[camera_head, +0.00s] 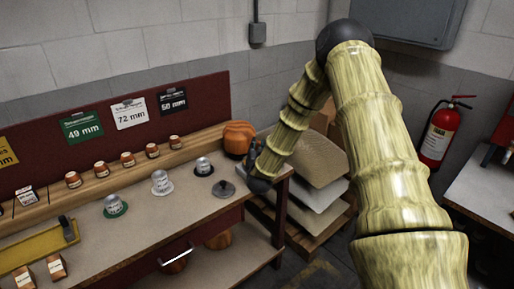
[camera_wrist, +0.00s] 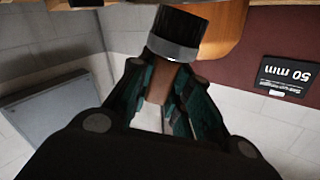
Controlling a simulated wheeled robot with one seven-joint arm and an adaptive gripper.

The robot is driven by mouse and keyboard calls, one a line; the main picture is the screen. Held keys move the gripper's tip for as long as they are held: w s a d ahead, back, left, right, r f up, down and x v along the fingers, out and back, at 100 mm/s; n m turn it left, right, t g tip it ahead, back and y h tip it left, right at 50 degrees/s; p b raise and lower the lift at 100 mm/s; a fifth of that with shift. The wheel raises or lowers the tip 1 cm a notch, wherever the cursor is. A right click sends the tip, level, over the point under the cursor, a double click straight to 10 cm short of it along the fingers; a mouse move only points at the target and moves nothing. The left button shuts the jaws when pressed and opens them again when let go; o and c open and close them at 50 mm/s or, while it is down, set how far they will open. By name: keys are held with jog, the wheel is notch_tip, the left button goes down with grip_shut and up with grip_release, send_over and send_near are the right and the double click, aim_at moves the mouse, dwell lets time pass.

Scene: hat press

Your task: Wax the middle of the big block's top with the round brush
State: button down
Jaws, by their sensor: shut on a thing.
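The big block (camera_head: 238,136) is a rounded orange-brown wooden block at the back right end of the bench. Part of it also shows at the top of the wrist view (camera_wrist: 226,32), beyond the brush. My gripper (camera_wrist: 163,82) is shut on the handle of the round brush (camera_wrist: 178,32), which has a brown handle, silver collar and black bristles. In the head view my gripper (camera_head: 256,166) is just right of and in front of the block. The bristles overlap the block in the wrist view; I cannot tell whether they touch it. The middle of its top is not clearly visible.
A yellow tray (camera_head: 40,249) is at the front left. A red signboard (camera_head: 110,130) backs the bench.

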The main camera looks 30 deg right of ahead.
jog(key=shift+f+b, duration=0.35)
jog(key=shift+f, duration=0.2)
dwell(1.0)
jog(key=shift+r+p, duration=1.95)
jog(key=shift+r, duration=1.55)
jog(key=shift+a, duration=0.1)
jog(key=s+a+f+n+t+y, duration=0.1)
jog(key=s+a, duration=0.4)
jog(key=a, duration=0.6)
jog(key=s+a+f+n+y, duration=0.3)
jog(key=s+a+f+y, duration=0.2)
jog(key=a, duration=0.7)
jog(key=s+a+f+n+t+y, duration=0.1)
jog(key=s+a+f, duration=0.4)
jog(key=a, duration=0.7)
jog(key=shift+s+n+t+y, duration=0.3)
jog(key=shift+s+n+y, duration=0.4)
jog(key=shift+y, duration=0.4)
